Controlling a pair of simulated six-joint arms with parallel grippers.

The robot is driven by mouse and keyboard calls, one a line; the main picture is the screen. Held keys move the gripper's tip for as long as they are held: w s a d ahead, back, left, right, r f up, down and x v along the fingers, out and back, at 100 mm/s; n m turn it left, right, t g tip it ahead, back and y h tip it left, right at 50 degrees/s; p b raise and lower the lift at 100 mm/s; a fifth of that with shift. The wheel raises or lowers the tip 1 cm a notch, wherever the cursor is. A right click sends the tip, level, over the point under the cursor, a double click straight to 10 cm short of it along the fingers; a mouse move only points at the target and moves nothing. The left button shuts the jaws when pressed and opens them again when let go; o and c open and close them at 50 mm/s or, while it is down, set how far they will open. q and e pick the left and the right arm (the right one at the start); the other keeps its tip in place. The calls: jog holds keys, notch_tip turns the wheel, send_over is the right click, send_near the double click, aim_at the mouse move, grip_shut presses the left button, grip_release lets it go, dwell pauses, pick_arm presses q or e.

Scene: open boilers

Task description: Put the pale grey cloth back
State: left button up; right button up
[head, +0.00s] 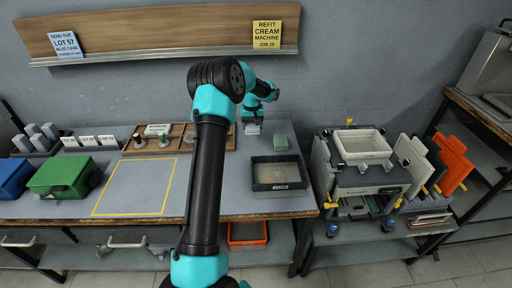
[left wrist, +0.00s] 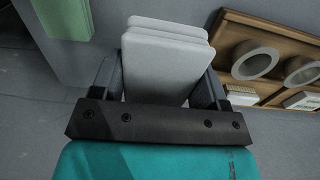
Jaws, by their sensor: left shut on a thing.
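The pale grey cloth (left wrist: 168,58) is a folded, layered pad between the two dark fingers of my left gripper (left wrist: 160,82) in the left wrist view. The gripper is shut on it. In the head view my left gripper (head: 253,121) is at the back of the bench near the wall, with the cloth (head: 253,129) showing small and pale below it. I cannot tell whether the cloth touches the bench. My right gripper is not in view.
A yellow-outlined area (head: 135,187) is clear. A machine (head: 365,178) stands at right.

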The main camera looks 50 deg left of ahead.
pick_arm(q)
send_over(253, 146)
jog(key=shift+s+f, duration=0.15)
jog(key=shift+f, duration=3)
jog(key=shift+f, duration=1.85)
jog(key=shift+f, duration=0.15)
jog(key=o, duration=1)
notch_tip(253, 146, up, 12)
jog(key=shift+r, duration=0.15)
